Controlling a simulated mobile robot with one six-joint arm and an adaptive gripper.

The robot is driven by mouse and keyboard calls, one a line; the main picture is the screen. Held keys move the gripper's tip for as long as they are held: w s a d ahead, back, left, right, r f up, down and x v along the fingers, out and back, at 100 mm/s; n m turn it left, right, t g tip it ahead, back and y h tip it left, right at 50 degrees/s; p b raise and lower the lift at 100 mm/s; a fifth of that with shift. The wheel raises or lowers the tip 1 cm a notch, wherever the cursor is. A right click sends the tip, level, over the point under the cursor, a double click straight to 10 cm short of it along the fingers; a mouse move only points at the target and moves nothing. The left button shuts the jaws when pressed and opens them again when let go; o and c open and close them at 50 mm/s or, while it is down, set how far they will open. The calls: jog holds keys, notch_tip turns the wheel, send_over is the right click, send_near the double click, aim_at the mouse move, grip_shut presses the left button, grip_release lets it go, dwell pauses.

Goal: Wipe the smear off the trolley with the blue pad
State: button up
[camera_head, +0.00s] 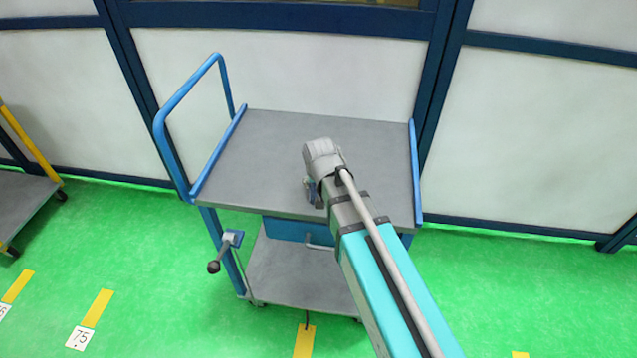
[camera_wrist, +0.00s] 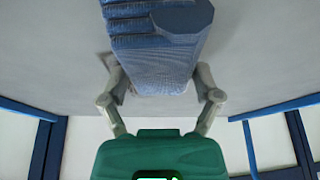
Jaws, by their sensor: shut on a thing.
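The trolley (camera_head: 265,155) has a grey top, blue side rails and a tall blue push handle on its left. My gripper (camera_head: 311,190) is over the right half of the top, mostly hidden by my wrist in the head view. In the wrist view my gripper (camera_wrist: 160,75) is shut on the blue pad (camera_wrist: 165,65), with one finger on each side. The pad looks ribbed and partly faceted. The grey trolley top (camera_wrist: 50,60) lies behind it; I cannot tell whether the pad touches it. I cannot make out a smear; my arm hides part of the top.
A blue drawer (camera_head: 285,229) and a lower shelf (camera_head: 290,270) sit under the top. A lever with a black knob (camera_head: 214,267) sticks out at the front left. A white panelled wall (camera_head: 280,75) stands behind. Another trolley (camera_head: 20,205) is at far left.

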jog(key=shift+w, duration=0.2)
jog(key=shift+w+d, duration=0.1)
jog(key=shift+w, duration=1.65)
jog(key=shift+w, duration=0.1)
jog(key=shift+w+d, duration=0.15)
jog(key=shift+w, duration=1.7)
jog(key=shift+w, duration=0.1)
jog(key=shift+w+d+f, duration=0.1)
jog(key=shift+w+d, duration=0.05)
jog(key=shift+w, duration=1.6)
jog(key=shift+w, duration=0.15)
jog(key=shift+w+d, duration=0.1)
jog(key=shift+w, duration=1.7)
